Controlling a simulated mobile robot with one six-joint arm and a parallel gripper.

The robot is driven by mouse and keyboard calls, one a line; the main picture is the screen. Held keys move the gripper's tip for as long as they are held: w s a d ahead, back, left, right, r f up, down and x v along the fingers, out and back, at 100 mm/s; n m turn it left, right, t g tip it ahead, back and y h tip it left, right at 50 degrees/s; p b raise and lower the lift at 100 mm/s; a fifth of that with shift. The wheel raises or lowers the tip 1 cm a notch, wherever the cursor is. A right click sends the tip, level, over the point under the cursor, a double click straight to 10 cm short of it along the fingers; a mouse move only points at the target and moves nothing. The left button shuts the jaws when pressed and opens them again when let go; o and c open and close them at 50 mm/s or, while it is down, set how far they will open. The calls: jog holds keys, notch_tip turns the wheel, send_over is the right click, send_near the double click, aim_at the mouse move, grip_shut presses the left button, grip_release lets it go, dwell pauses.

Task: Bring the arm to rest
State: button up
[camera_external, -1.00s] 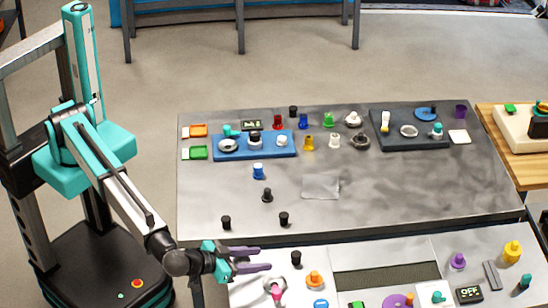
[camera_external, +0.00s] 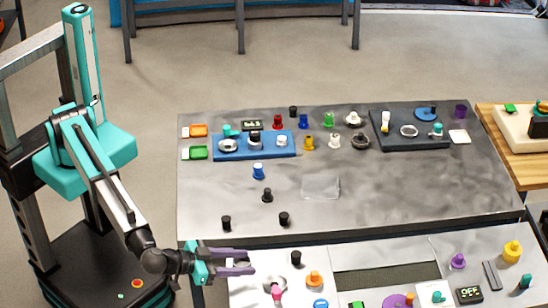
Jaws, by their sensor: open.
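My gripper (camera_external: 236,262) is at the left end of the near worktop, at the lower left of the external view. Its two purple fingers point right, spread apart with a gap between them, and nothing shows between them. The arm reaches down from the teal column on the left, with its elbow bent. A silver ring-like piece with a pink part (camera_external: 276,290) stands just right of and below the fingertips, apart from them. A black knob (camera_external: 296,257) stands further right.
The grey table (camera_external: 420,195) behind holds a blue tray (camera_external: 225,153), a dark tray (camera_external: 385,142) and several small coloured brushes and knobs. An orange piece (camera_external: 314,279) is on the near worktop (camera_external: 245,297). The grey table's right middle is clear.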

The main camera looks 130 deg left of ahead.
jog(key=s+d+r+m+t, duration=0.2)
jog(key=d, duration=0.3)
notch_tip(320, 180, down, 10)
jog(key=s+d+m+h+b, duration=0.2)
jog(key=s, duration=0.1)
jog(key=s+a+f+m+g+h+b, duration=0.1)
jog(key=s+f+m+g, duration=0.1)
jog(key=s+f, duration=0.7)
jog(key=s+a+f+m+g, duration=0.1)
jog(key=s+a+f+m, duration=0.3)
jog(key=f, duration=0.9)
jog(key=s+d+f+m+g+h+b, duration=0.1)
jog(key=s+f+g, duration=0.1)
jog(key=s+f, duration=0.75)
jog(key=s+a+f+m+g+h+p, duration=0.1)
jog(key=s+a+f+g+h, duration=0.2)
jog(key=s+f, duration=0.4)
jog(key=s+a+f+g+p, duration=0.25)
jog(key=s+a+f, duration=0.2)
jog(key=s, duration=0.45)
jog(key=s+f+g+h+p, duration=0.1)
jog(key=s+g+h, duration=0.3)
jog(key=s, duration=0.9)
jog(key=shift+s+d+n+h+p, duration=0.25)
jog(key=shift+s+n+h+p, duration=0.05)
jog(key=shift+h, duration=0.3)
